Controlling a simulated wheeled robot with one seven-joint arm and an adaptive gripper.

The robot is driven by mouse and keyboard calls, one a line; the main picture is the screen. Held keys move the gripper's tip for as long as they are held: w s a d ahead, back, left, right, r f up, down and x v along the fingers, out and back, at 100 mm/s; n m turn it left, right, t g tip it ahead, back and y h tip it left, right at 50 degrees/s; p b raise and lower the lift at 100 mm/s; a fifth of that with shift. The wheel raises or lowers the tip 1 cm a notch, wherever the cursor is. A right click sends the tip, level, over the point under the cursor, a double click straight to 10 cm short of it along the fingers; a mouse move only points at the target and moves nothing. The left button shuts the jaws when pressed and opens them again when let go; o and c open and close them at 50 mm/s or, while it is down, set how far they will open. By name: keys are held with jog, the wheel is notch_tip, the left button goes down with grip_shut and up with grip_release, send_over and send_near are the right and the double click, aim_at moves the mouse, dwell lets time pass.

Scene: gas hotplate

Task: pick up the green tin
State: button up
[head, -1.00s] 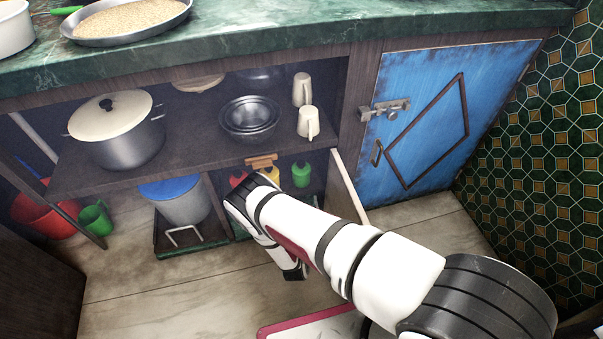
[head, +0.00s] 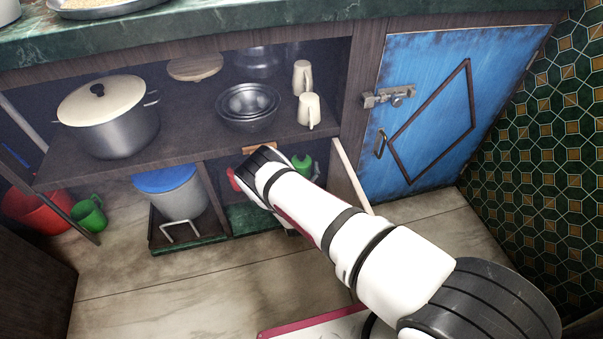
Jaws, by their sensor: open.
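The green tin (head: 302,161) stands in the low right compartment under the shelf, at the right side of that compartment. Only its upper and right part shows; my forearm covers the rest. My arm reaches in from the lower right, and its wrist end is at the mouth of this compartment, left of the tin. My gripper is hidden behind my own arm, so its fingers and their distance to the tin do not show.
A red object (head: 234,180) shows left of my wrist. A blue-lidded bucket (head: 178,195) fills the neighbouring compartment. Above are metal bowls (head: 248,106), cream mugs (head: 309,111) and a pot (head: 112,125). An open door panel (head: 351,176) stands just right of the compartment.

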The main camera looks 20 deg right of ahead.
jog(key=shift+w, duration=0.1)
jog(key=c, duration=1.3)
jog(key=shift+r, duration=0.1)
